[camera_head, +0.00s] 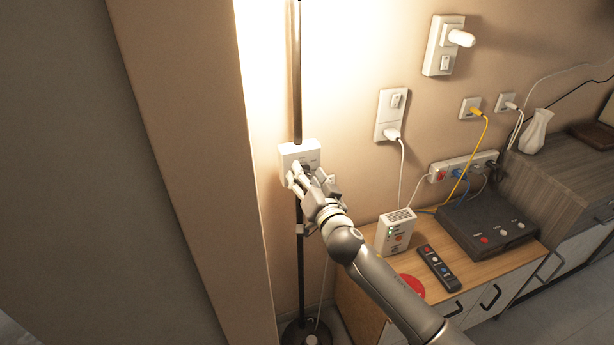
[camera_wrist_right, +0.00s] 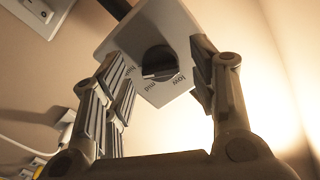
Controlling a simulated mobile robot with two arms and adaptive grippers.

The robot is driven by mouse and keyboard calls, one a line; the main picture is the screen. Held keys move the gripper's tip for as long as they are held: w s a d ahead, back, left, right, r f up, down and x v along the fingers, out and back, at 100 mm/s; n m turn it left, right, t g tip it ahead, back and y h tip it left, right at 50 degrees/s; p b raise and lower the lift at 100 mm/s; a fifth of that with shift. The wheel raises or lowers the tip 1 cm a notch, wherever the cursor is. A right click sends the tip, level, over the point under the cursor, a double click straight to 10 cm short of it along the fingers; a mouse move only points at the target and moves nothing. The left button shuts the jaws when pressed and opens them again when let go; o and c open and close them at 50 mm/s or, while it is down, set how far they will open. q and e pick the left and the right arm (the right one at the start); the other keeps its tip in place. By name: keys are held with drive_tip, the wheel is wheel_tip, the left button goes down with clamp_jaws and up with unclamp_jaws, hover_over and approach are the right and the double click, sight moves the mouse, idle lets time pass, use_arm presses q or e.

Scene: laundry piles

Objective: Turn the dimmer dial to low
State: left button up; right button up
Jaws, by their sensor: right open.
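The dimmer is a white box (camera_head: 299,151) on the black pole of a lamp in the head view. In the right wrist view its face (camera_wrist_right: 130,42) carries a round black dial (camera_wrist_right: 159,62) with a raised grip bar. The labels high, mid and low run around the dial; I cannot tell for sure which one it points to. My right gripper (camera_head: 303,176) is at the front of the box and partly hides it. In the wrist view its open fingers (camera_wrist_right: 160,85) stand on either side of the dial, apart from it. My left gripper is out of view.
The lamp pole (camera_head: 297,75) stands near a wall corner. At right, a wooden cabinet (camera_head: 465,281) carries a white box (camera_head: 396,232), a remote (camera_head: 439,268) and a black router (camera_head: 488,222). Sockets, a power strip (camera_head: 463,167) and cables line the wall.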

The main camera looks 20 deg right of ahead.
drive_tip(key=shift+w, duration=0.1)
drive_tip(key=shift+c, duration=0.2)
drive_tip(key=c, duration=1)
